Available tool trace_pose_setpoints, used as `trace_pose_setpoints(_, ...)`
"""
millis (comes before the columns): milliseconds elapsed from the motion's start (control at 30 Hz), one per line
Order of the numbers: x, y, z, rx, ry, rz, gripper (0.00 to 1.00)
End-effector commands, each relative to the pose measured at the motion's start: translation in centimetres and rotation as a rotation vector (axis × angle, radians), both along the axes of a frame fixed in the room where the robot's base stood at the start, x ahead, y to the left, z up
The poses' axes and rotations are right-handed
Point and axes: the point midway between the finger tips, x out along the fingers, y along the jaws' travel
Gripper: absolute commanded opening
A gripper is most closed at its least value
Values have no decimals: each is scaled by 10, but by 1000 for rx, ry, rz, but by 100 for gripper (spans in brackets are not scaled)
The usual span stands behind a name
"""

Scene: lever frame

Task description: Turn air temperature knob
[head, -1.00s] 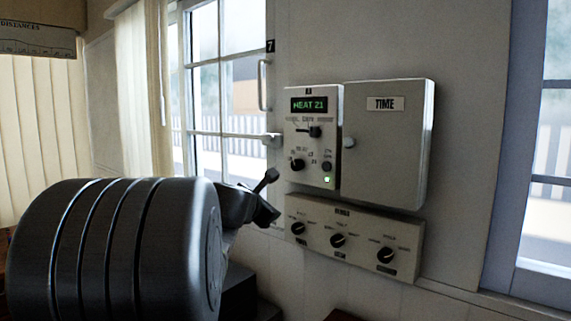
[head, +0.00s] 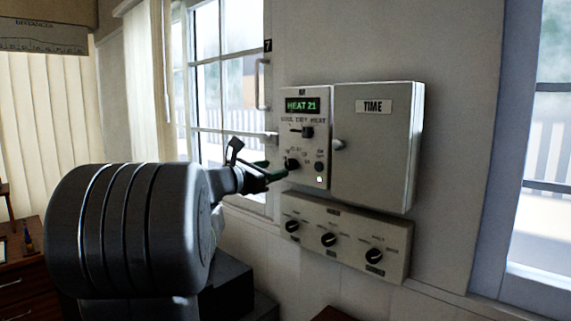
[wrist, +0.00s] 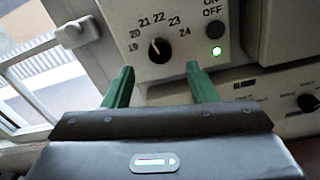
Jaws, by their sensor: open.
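The air temperature knob (head: 292,164) is a small black dial low on the left of the control panel (head: 288,107), whose green display reads HEAT 21. In the wrist view the knob (wrist: 158,49) sits under a scale from 19 to 24, its pale mark tilted up and left, near 21. My gripper (head: 277,169) is close in front of the panel. In the wrist view my gripper's two green fingers (wrist: 160,76) are spread apart, below and to either side of the knob. The knob is between their lines, and nothing is held.
An on/off button (wrist: 215,31) with a lit lamp is right of the knob. A TIME box (head: 375,150) adjoins the panel's right side. A lower panel (head: 345,242) carries three dark knobs. A window (head: 222,85) is to the left.

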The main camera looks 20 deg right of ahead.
Motion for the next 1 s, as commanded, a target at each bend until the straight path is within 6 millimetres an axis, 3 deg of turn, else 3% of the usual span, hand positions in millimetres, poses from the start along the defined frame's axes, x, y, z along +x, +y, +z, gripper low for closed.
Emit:
trace_pose_setpoints(100, 10, -24, 2, 0, 1, -2, 52)
trace_pose_setpoints(300, 21, -49, 1, 0, 1, -1, 52)
trace_pose_setpoints(733, 26, -58, 0, 1, 0, 1, 52)
trace_pose_setpoints(967, 26, -57, 0, 1, 0, 1, 9)
trace_pose_setpoints(1000, 26, -57, 0, 1, 0, 1, 8)
